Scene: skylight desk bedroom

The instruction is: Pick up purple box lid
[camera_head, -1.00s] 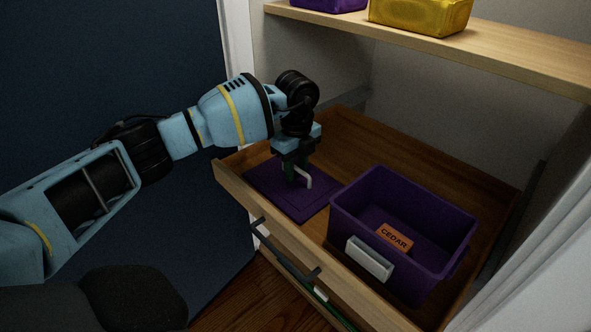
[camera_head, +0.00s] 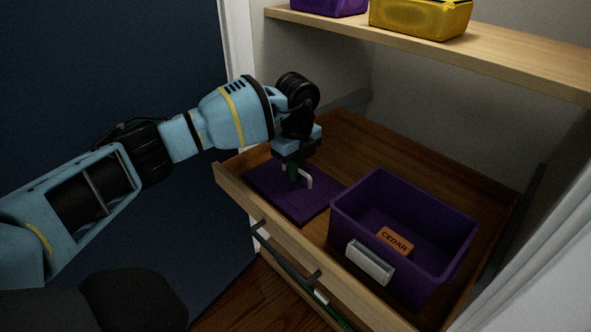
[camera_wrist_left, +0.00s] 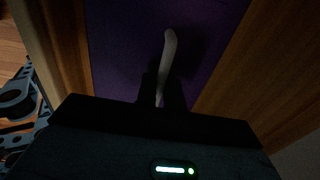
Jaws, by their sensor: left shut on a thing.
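The purple box lid (camera_head: 301,205) lies flat in the left part of the open wooden drawer, with a pale handle (camera_head: 307,179) standing on it. My left gripper (camera_head: 297,178) points down over the lid and is shut on that handle. In the left wrist view the pale handle (camera_wrist_left: 168,58) runs down between the fingers, with the dark purple lid (camera_wrist_left: 125,45) behind it. The fingertips are dark and partly hidden. My right gripper is not in view.
A purple box (camera_head: 365,200) with an orange CEDAR block (camera_head: 394,240) inside stands in the drawer (camera_head: 375,140), right of the lid. A wooden shelf (camera_head: 500,60) above holds a yellow bin (camera_head: 420,18) and a purple bin (camera_head: 328,5). The drawer's front wall runs close beside the lid.

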